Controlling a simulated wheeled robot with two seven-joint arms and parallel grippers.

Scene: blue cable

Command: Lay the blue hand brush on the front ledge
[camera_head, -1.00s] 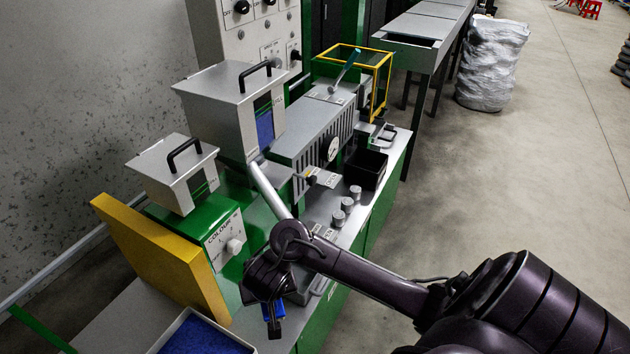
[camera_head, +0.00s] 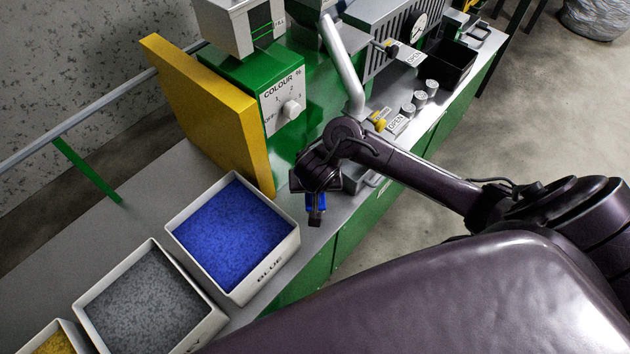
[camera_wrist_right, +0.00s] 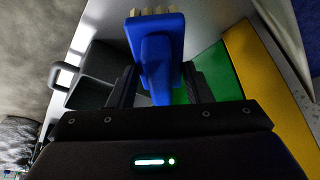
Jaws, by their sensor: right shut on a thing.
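The blue hand brush (camera_wrist_right: 157,60) is held between the two fingers of my right gripper (camera_wrist_right: 160,88) in the right wrist view. Its pale bristles show at the top of that view. The grey front ledge (camera_head: 343,208) runs along that edge, close beside the gripper. I cannot tell whether the brush touches it. My left gripper is not in view.
A bin of blue granules (camera_head: 288,250) stands left of the gripper, with a grey granule bin (camera_head: 215,325) beyond it. A yellow panel (camera_head: 225,120) and a green colour-dial box (camera_head: 255,75) rise behind. Metal knobs (camera_head: 420,98) and a black box (camera_head: 450,65) stand farther right.

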